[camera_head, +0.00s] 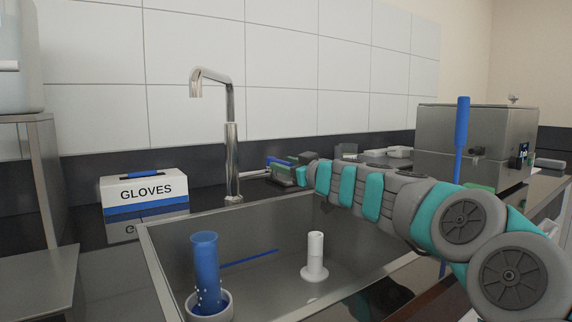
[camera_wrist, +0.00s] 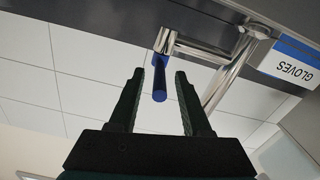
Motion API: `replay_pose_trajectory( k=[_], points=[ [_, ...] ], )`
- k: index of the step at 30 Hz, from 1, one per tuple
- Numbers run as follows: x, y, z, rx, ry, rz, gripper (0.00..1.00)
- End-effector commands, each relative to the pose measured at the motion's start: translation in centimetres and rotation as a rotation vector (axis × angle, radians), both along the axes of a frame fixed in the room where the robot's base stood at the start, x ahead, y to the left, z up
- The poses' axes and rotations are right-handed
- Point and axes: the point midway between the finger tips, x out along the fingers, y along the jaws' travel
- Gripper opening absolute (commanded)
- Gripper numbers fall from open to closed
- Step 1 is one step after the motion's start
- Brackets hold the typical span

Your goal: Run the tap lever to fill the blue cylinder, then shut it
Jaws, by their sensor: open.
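The blue cylinder (camera_head: 206,262) stands upright in the sink at left, its foot inside a round pale holder (camera_head: 222,303). The chrome tap (camera_head: 232,150) rises behind the sink, its spout high above the cylinder; I see no water stream. My gripper (camera_head: 284,172) is behind the sink, right of the tap, small and partly hidden by my arm. In the wrist view my gripper (camera_wrist: 160,76) is open, and the tap lever's blue grip (camera_wrist: 159,88) shows between the fingers, with gaps on both sides. Whether it touches them I cannot tell.
A gloves box (camera_head: 143,193) stands left of the tap. In the sink (camera_head: 262,293) are a white tube on a foot (camera_head: 315,258) and a thin blue rod (camera_head: 250,258). A steel machine (camera_head: 460,140) is at the right, with an upright blue bar (camera_head: 461,130) before it.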

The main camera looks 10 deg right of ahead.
Motion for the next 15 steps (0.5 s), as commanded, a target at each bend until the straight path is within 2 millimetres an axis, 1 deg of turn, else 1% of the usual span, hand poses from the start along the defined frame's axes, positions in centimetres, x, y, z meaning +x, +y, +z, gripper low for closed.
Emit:
replay_pose_trajectory(
  k=[2, 12, 15],
  points=[
    [0.0, -0.02, -0.01, 0.0, 0.0, 0.0, 0.48],
    [-0.02, -0.04, 0.01, 0.0, 0.0, 0.0, 0.1],
    [-0.02, -0.04, 0.0, 0.0, 0.0, 0.0, 0.0]
  ],
)
